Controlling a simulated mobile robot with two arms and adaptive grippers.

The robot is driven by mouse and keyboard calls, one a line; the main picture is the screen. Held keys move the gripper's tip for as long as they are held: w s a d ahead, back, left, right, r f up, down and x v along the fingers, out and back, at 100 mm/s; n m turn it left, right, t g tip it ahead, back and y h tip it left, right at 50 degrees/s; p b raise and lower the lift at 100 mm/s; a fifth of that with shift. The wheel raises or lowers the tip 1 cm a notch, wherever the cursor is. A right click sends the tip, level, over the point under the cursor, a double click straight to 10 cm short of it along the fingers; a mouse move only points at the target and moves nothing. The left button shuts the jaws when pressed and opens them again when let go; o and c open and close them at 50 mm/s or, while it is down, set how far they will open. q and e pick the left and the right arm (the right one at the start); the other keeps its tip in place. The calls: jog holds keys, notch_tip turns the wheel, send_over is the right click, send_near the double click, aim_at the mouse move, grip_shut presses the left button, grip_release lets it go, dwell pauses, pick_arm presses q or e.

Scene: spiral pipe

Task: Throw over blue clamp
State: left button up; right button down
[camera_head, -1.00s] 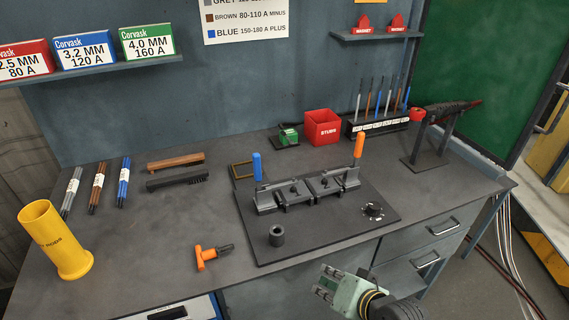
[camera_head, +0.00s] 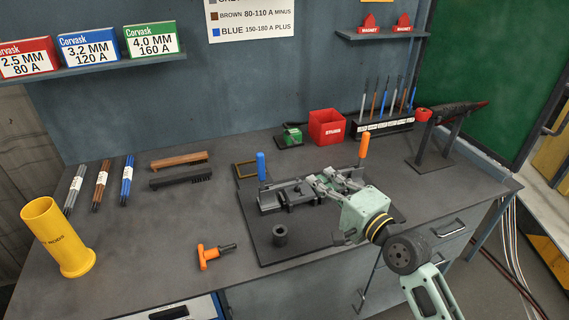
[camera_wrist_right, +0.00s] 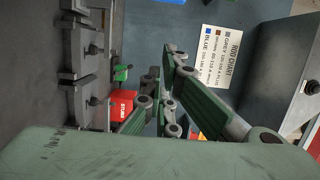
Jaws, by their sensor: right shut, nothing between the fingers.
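The blue clamp handle (camera_head: 261,166) stands upright at the left end of the dark clamp fixture (camera_head: 271,200). The fixture sits on a black base plate (camera_head: 265,245), and an orange clamp handle (camera_head: 363,147) stands upright at its right end. My right gripper (camera_head: 327,180) is shut and empty, over the middle and right of the fixture, to the right of the blue handle and apart from it. It hides part of the fixture. In the right wrist view the fingers (camera_wrist_right: 162,62) show with the fixture (camera_wrist_right: 75,45) to their left. My left gripper is not in view.
A short dark pipe piece (camera_head: 280,236) stands on the plate's front left. An orange-handled tool (camera_head: 211,255) and a yellow rod tube (camera_head: 57,238) are further left. A red stubs box (camera_head: 326,127) and a rod rack (camera_head: 383,127) stand behind the fixture. The bench's left middle is clear.

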aim_at(261, 170)
jog(key=w+a+p, duration=0.3)
jog(key=w+a, duration=0.4)
jog(key=a, duration=0.2)
jog(key=shift+w, duration=0.15)
jog(key=shift+f, duration=0.15)
jog(key=shift+a, duration=0.15)
